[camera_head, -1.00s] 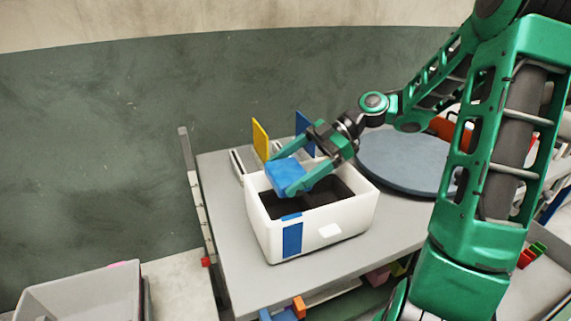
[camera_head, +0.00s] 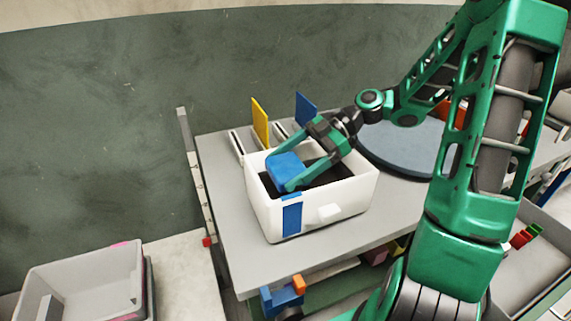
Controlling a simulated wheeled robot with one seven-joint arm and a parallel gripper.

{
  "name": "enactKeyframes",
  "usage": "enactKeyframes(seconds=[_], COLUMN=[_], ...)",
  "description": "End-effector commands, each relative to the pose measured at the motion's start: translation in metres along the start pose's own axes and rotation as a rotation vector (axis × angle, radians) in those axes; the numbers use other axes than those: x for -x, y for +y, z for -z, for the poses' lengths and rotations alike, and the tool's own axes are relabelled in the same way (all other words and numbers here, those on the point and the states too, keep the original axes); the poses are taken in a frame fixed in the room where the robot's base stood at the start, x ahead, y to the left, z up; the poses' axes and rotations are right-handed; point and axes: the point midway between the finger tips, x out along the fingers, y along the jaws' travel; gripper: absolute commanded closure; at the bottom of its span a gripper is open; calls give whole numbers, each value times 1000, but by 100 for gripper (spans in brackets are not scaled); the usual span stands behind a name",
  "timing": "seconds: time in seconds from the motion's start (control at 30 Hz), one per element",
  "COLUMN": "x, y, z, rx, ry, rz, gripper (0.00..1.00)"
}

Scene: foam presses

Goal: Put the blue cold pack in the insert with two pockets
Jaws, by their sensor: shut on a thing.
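The blue cold pack (camera_head: 285,169) is between the fingers of my gripper (camera_head: 283,168), which is shut on it. The pack is tilted and sits at the mouth of the white box (camera_head: 325,219), over its left part. The box has a dark insert (camera_head: 318,183) inside and a blue stripe on its front. My gripper and the pack hide part of the insert, so I cannot tell how many pockets it has or whether the pack touches it.
A yellow panel (camera_head: 260,121) and a blue panel (camera_head: 305,109) stand behind the box on the grey table (camera_head: 226,224). A round dark disc (camera_head: 402,152) lies to the right. A grey bin (camera_head: 84,283) stands at lower left.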

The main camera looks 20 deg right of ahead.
Motion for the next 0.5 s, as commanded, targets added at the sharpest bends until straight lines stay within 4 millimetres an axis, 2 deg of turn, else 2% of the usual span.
enactKeyframes(seconds=[0.1, 0.13, 0.2, 0.5], x=[0, 0, 0, 3], y=[0, 0, 0, 1], z=[1, 1, 1, 0], rx=[1, 1, 1, -1], ry=[1, 1, 0, -1], rz=[1, 1, 1, -1], gripper=[45, 12, 0, 0])
